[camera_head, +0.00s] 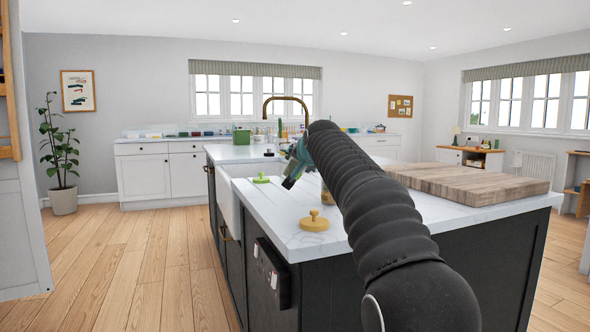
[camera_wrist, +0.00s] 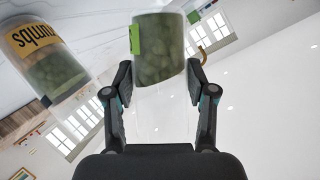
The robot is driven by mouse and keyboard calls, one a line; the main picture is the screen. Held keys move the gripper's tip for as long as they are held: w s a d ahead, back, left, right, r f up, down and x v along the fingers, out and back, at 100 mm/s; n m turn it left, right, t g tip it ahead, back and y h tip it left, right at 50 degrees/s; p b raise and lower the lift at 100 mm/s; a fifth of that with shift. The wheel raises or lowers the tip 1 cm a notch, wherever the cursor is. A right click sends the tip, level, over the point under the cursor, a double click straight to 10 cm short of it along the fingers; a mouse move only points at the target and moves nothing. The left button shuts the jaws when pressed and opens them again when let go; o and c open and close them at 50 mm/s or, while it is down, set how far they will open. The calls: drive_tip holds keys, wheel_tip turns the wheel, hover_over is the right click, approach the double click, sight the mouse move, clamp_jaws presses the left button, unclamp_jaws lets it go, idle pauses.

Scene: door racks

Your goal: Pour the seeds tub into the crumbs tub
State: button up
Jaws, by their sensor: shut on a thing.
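My gripper (camera_wrist: 160,95) is shut on the seeds tub (camera_wrist: 160,48), a clear tub with a green label and dark green contents. The contents lie at the picture's upper end of the tub, their surface slanting; the rest of it looks clear. The crumbs tub (camera_wrist: 48,62), with a yellow-orange label, stands at the left of the wrist view, apart from the held tub; dark green contents show in it. In the head view my gripper (camera_head: 293,172) is above the counter, and my arm hides most of the crumbs tub (camera_head: 326,194).
A yellow lid (camera_head: 314,222) and a green lid (camera_head: 261,179) lie on the white island counter (camera_head: 280,236). A sink (camera_head: 240,172) is at left, with a brass tap (camera_head: 286,99) behind. A wooden board (camera_head: 470,183) covers the right side.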

drive_tip(key=shift+d+r+m+y, duration=0.1)
drive_tip(key=shift+r+m+y, duration=0.2)
drive_tip(key=shift+r, duration=0.55)
drive_tip(key=shift+s+f+m, duration=0.1)
drive_tip(key=shift+f+m, duration=0.2)
drive_tip(key=shift+m, duration=0.2)
drive_tip(key=shift+a+r+m+t+y, duration=0.2)
drive_tip(key=shift+r+m+t+y, duration=0.3)
drive_tip(key=shift+r+m+y, duration=0.45)
drive_tip(key=shift+r+m+t+y+b, duration=0.15)
drive_tip(key=shift+m+t+y+b, duration=0.1)
drive_tip(key=shift+m+b, duration=0.35)
drive_tip(key=shift+r+m+t+y+b, duration=0.15)
drive_tip(key=shift+m+t+b, duration=0.1)
drive_tip(key=shift+m+b, duration=0.35)
drive_tip(key=r+m, duration=0.2)
drive_tip(key=shift+d+r+m+t+y+b, duration=0.1)
drive_tip(key=shift+d+m+t+y+b, duration=0.1)
drive_tip(key=shift+m+t+y+b, duration=0.15)
drive_tip(key=shift+r, duration=0.1)
